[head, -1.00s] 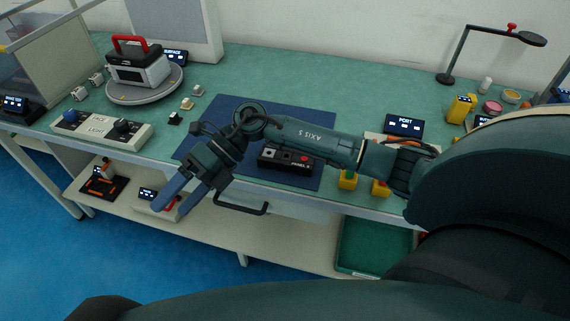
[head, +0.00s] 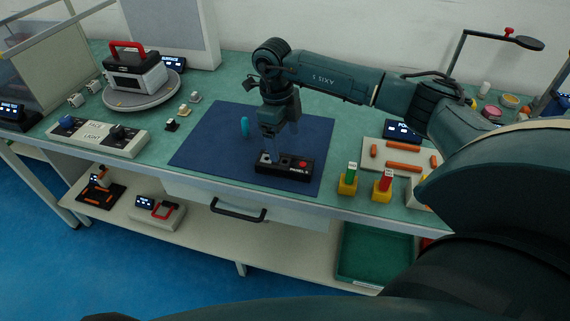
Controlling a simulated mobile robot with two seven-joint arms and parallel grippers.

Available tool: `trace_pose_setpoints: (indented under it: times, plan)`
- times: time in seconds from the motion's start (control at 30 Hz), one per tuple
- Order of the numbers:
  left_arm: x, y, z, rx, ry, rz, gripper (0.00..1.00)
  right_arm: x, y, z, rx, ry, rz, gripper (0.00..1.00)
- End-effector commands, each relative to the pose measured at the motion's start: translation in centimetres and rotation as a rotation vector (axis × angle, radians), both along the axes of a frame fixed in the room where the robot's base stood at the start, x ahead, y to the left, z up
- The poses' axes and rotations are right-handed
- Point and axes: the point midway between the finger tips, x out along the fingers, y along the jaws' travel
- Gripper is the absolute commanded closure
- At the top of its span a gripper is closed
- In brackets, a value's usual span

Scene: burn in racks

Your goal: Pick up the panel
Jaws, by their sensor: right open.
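The panel (head: 285,170) is a small black box with a red button, a pale square and a white label. It lies flat on the dark blue mat (head: 210,150) on the green bench. My right gripper (head: 268,143) points down just above and behind the panel's left part. It is open, with nothing seen between its fingers. Its blue fingers blend into the mat, so whether they touch the panel is hard to tell. My left gripper is out of view.
A beige tray with orange bars (head: 400,150) and yellow blocks with green and red tops (head: 348,182) stand right of the mat. A switch box (head: 98,135) and a turntable (head: 143,98) with a device are left. A drawer handle (head: 238,210) juts below the front edge.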

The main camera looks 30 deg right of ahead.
Motion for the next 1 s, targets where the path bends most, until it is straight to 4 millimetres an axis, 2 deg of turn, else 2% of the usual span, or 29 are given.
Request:
trace_pose_setpoints:
  times: [0.17,0.43,0.73,1.0]
  plan:
    - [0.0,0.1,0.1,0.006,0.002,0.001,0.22,-0.2,0.2,-1.2,0.001,0.003,0.002,0.17]
    - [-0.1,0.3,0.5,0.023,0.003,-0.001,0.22,-0.8,0.5,-5.0,0.001,0.003,0.001,0.17]
    - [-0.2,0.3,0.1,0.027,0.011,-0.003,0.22,-0.8,0.4,-5.7,0.002,-0.001,0.002,0.17]
    - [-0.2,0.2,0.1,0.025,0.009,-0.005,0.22,-0.8,0.4,-5.7,0.002,0.000,0.002,0.38]
